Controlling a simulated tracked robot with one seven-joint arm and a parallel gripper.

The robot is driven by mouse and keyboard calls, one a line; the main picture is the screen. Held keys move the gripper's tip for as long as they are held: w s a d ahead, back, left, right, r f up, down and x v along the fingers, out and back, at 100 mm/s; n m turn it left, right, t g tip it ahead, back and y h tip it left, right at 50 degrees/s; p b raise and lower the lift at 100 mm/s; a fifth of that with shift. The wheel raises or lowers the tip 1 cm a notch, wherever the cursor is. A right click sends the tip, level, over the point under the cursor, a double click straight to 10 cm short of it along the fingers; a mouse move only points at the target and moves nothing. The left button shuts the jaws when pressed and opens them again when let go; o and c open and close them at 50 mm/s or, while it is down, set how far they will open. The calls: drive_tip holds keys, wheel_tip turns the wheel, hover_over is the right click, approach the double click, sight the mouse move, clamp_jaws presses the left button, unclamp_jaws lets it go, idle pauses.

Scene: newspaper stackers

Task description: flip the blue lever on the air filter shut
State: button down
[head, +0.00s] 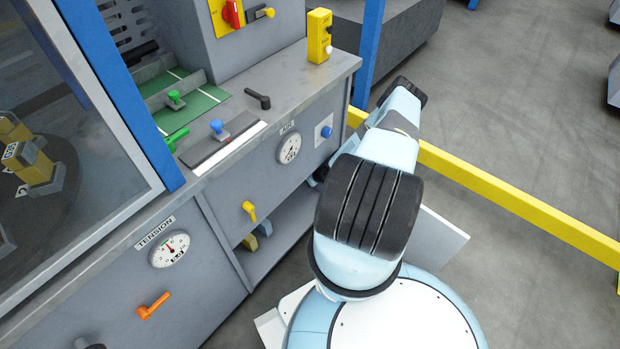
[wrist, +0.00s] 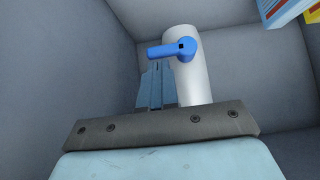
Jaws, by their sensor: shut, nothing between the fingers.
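The air filter (wrist: 195,85) is a white upright cylinder in a grey compartment, seen in the wrist view. Its blue lever (wrist: 172,49) has its hub near the top of the cylinder. The handle points left, about level and tipped slightly down. My gripper (wrist: 154,68) is shut and empty. Its light blue fingers reach in to the left of the cylinder, with their tips just below the handle's free end in the picture. I cannot tell whether they touch it. In the head view my arm hides the filter, the lever and my gripper.
Grey walls close in around the filter, and blue and yellow items (wrist: 285,10) show at the upper right. In the head view the cabinet has an AIR gauge (head: 289,148), a blue knob (head: 326,132) and a yellow lever (head: 249,211). A yellow rail (head: 510,198) runs along the floor.

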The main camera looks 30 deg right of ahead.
drive_tip(key=shift+w+a+f, duration=0.15)
drive_tip(key=shift+w+f, duration=0.25)
